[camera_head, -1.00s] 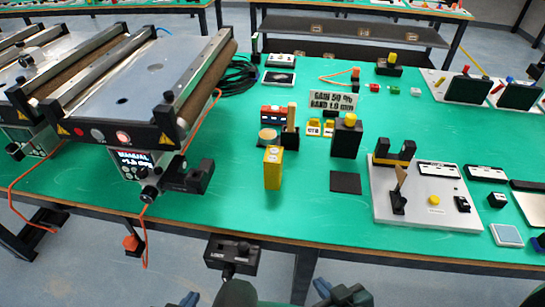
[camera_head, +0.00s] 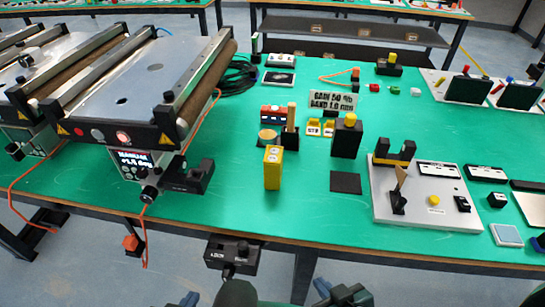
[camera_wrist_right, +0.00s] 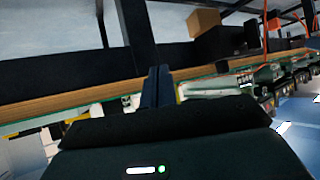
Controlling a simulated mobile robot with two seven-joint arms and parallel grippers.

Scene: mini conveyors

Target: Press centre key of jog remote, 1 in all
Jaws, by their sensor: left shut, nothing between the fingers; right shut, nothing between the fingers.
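I cannot tell for sure which thing is the jog remote. A black box (camera_head: 232,255) with a small knob and white lettering sits at the table's front edge; its keys are too small to make out. A yellow block (camera_head: 273,168) with small round marks stands upright on the green table. My left gripper (camera_head: 189,299) is at the bottom edge of the head view, below and left of the black box, shut and empty. My right gripper (camera_head: 322,288) is right of and below the box, apart from it. Its blue fingers show closed together in the right wrist view (camera_wrist_right: 156,87).
A conveyor (camera_head: 120,90) with a lit display (camera_head: 133,163) stands at the left. A black clamp-like part (camera_head: 192,178) juts beside it. A grey board (camera_head: 425,200) with fixtures lies at the right. An orange cable (camera_head: 145,235) hangs at the front edge.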

